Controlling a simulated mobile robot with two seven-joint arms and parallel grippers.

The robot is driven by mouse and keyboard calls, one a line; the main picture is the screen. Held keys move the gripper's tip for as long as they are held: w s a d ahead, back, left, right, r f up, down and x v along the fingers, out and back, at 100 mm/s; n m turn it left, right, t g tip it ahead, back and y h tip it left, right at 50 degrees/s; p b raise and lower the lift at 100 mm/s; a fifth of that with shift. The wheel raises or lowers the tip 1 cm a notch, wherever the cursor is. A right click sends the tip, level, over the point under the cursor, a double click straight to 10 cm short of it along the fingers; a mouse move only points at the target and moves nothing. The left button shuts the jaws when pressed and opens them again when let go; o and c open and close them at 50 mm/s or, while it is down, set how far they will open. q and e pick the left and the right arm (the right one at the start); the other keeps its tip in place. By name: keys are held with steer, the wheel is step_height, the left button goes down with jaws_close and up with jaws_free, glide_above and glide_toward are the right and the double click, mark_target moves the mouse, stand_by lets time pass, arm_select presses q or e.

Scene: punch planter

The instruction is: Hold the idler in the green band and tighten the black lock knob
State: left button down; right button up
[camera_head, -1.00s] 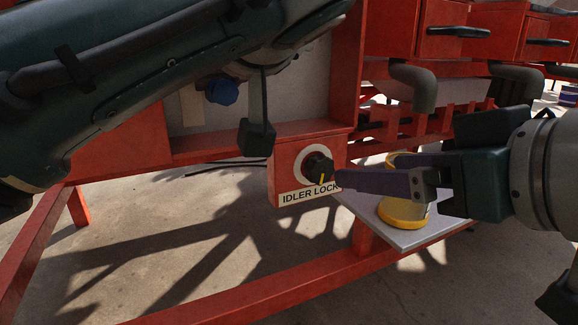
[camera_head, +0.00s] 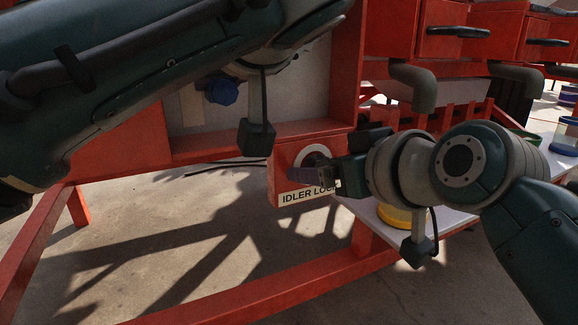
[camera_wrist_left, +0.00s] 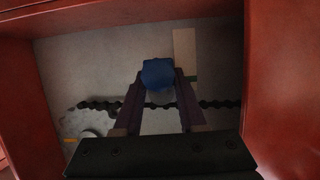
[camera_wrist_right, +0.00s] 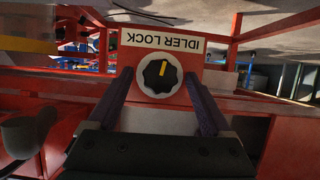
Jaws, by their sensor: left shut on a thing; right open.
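The blue idler handle (camera_wrist_left: 158,73) sits between the fingers of my left gripper (camera_wrist_left: 160,80), which is shut on it, in front of a chain and a toothed wheel. It also shows in the head view (camera_head: 221,91). A pale strip (camera_wrist_left: 184,50) stands behind it, with a small green patch (camera_wrist_left: 191,78) at its lower end beside the handle. The black lock knob (camera_wrist_right: 160,74), with a yellow pointer line on a white disc, faces my right gripper (camera_wrist_right: 158,82). That gripper is open, one finger on each side of the knob; contact cannot be told.
The red box labelled IDLER LOCK (camera_head: 287,182) is fixed under the red frame. Right of it, a pale shelf (camera_head: 450,221) carries a yellow round thing (camera_head: 395,215), partly hidden by my right arm. Grey bent pipes (camera_head: 414,85) hang above. Open concrete floor lies below.

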jaws_close()
steer(key=shift+d+m+g+y, duration=0.1)
steer(key=shift+m+g+y, duration=0.2)
steer(key=shift+m+y, duration=0.8)
jaws_free()
steer(key=shift+s+d, duration=0.1)
stand_by(0.3)
steer(key=v, duration=1.1)
steer(key=shift+s+r, duration=0.25)
steer(key=shift+d, duration=0.1)
steer(key=v, duration=0.7)
steer(key=shift+s+r, duration=0.2)
steer(key=shift+s, duration=0.05)
